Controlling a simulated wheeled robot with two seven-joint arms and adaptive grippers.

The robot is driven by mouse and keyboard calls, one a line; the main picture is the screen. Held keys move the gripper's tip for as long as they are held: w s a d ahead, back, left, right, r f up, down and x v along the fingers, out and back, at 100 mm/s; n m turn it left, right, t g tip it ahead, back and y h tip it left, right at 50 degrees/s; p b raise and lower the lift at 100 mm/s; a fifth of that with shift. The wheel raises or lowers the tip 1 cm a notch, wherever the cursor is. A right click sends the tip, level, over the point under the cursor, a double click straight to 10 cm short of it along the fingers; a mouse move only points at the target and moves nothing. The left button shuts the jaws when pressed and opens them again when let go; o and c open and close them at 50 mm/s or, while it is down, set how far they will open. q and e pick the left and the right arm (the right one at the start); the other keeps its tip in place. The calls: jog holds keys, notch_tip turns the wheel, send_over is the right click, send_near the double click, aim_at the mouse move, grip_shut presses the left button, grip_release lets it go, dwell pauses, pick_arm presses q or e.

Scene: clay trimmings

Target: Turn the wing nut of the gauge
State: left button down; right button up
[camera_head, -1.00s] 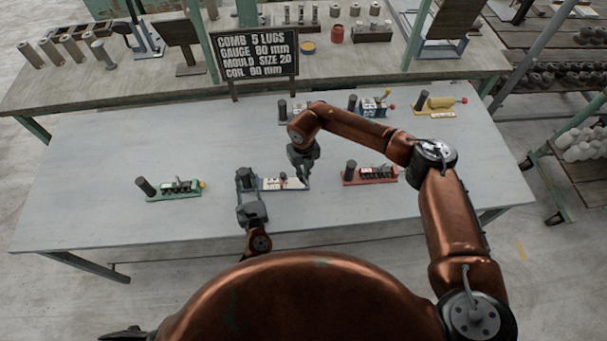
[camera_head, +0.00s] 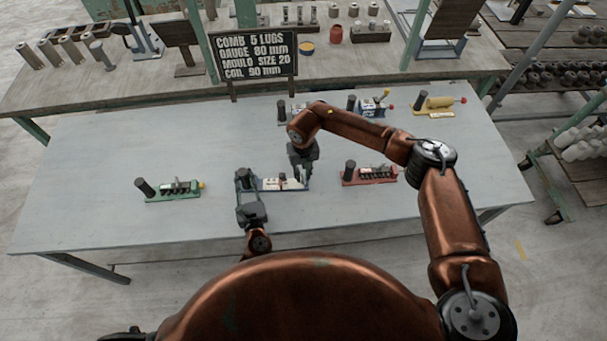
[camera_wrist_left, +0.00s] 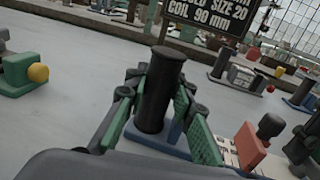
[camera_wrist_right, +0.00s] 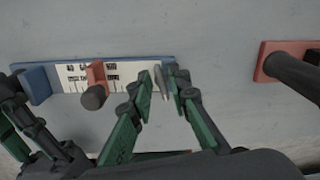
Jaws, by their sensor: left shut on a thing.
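The gauge (camera_head: 268,187) is a blue base with a white marked scale, lying on the grey table. Its red slider with a dark knob shows in the right wrist view (camera_wrist_right: 95,75). A small grey metal piece (camera_wrist_right: 162,82), perhaps the wing nut, stands near the base's right end. My left gripper (camera_head: 244,180) is shut around the gauge's upright black post (camera_wrist_left: 160,90). My right gripper (camera_head: 304,176) points down at the gauge's right end. Its green fingers (camera_wrist_right: 163,88) are apart on either side of the grey piece; contact cannot be told.
A red-based device (camera_head: 370,177) stands to the right and a green-based one (camera_head: 175,190) to the left. Several more devices stand at the back right, including a yellow one (camera_head: 438,104). A black sign (camera_head: 256,58) stands behind.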

aim_at(303, 177)
jog(key=shift+o, duration=0.5)
notch_tip(303, 177, up, 12)
dwell(0.3)
pick_arm(q)
jog(key=c, duration=1.6)
grip_release()
jog(key=shift+s, duration=0.15)
